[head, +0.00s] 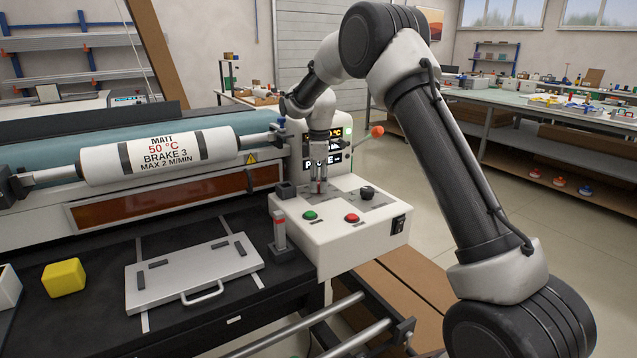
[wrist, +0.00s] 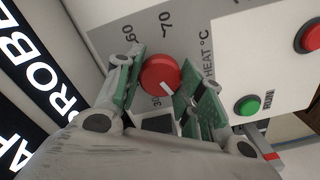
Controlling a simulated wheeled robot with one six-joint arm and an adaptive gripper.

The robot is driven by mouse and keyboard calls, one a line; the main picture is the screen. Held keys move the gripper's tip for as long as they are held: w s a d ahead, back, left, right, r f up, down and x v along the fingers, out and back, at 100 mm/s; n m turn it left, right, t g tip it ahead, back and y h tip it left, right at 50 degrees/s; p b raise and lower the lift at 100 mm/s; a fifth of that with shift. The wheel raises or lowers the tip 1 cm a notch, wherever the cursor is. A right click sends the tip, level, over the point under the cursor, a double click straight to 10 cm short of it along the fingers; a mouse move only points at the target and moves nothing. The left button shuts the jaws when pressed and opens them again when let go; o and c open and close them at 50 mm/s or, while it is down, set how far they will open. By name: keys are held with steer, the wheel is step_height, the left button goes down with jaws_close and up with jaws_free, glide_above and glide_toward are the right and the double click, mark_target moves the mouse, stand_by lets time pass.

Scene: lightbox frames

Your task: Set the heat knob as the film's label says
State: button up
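The film roll (head: 158,156) in the head view carries a label reading MATT, 50 °C, BRAKE 3, MAX 2 M/MIN. The red heat knob (wrist: 160,74) in the wrist view has a white pointer mark on its lower right part. Beside it are the printed numbers 60, 70 and 30 and the words HEAT °C; other scale marks are hidden by my fingers. My gripper (wrist: 161,80) has its green-padded fingers on either side of the knob. I cannot tell whether the pads touch it. In the head view, my gripper (head: 319,186) points down at the control box (head: 345,235).
The box also bears a green button (head: 310,215), a red button (head: 352,218), a black knob (head: 367,193) and a black switch (head: 398,224). A red-topped post (head: 280,235) stands beside it. A grey plate (head: 190,275) and a yellow block (head: 64,278) lie left.

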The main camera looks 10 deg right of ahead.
steer(key=shift+m, duration=0.4)
steer(key=m, duration=0.5)
steer(key=shift+m, duration=0.4)
steer(key=m, duration=1.3)
steer(key=shift+s+m, duration=0.1)
steer(key=shift+m, duration=0.2)
steer(key=m, duration=0.6)
steer(key=shift+m, duration=0.4)
steer(key=o, duration=1)
